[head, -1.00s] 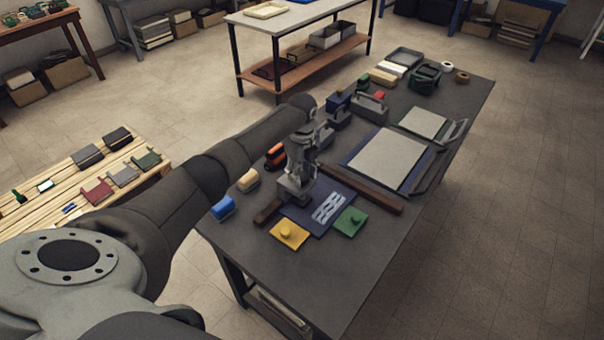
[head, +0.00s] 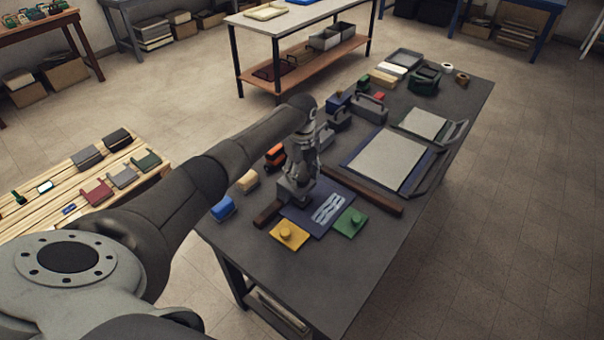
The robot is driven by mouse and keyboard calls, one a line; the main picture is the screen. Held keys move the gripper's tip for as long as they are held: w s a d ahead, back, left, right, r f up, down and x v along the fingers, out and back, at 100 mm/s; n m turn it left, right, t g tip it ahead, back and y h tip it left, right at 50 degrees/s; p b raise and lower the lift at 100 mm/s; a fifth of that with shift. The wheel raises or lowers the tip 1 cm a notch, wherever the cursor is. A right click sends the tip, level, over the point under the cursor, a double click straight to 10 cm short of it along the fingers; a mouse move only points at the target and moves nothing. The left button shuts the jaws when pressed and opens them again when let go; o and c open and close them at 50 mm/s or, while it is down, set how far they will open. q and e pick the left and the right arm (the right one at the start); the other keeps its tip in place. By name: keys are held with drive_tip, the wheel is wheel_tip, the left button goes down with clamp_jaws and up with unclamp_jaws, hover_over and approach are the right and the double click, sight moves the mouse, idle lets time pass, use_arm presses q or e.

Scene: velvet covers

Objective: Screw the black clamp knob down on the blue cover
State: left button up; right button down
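The dark blue cover (head: 318,219) lies flat near the front of the dark workbench, with pale grey wavy strips (head: 328,207) on it. My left gripper (head: 296,190) points down over the cover's back left part. The fingertips are too small and dark to tell open from shut. I cannot make out the black clamp knob; the gripper may hide it. A yellow plate with a round knob (head: 288,233) lies in front of the cover, and a green plate with a knob (head: 350,222) lies to its right. My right gripper is not in view.
A dark brown bar (head: 374,201) runs behind the cover. Blue (head: 222,207), tan (head: 247,180) and orange (head: 275,155) blocks stand at the left edge. A hinged frame with a pale panel (head: 386,161) lies behind. The bench front (head: 310,275) is clear.

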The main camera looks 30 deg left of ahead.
sight(302, 176)
use_arm(q)
drive_tip(key=shift+o, duration=0.4)
wheel_tip(302, 176, up, 12)
idle(0.4)
idle(0.4)
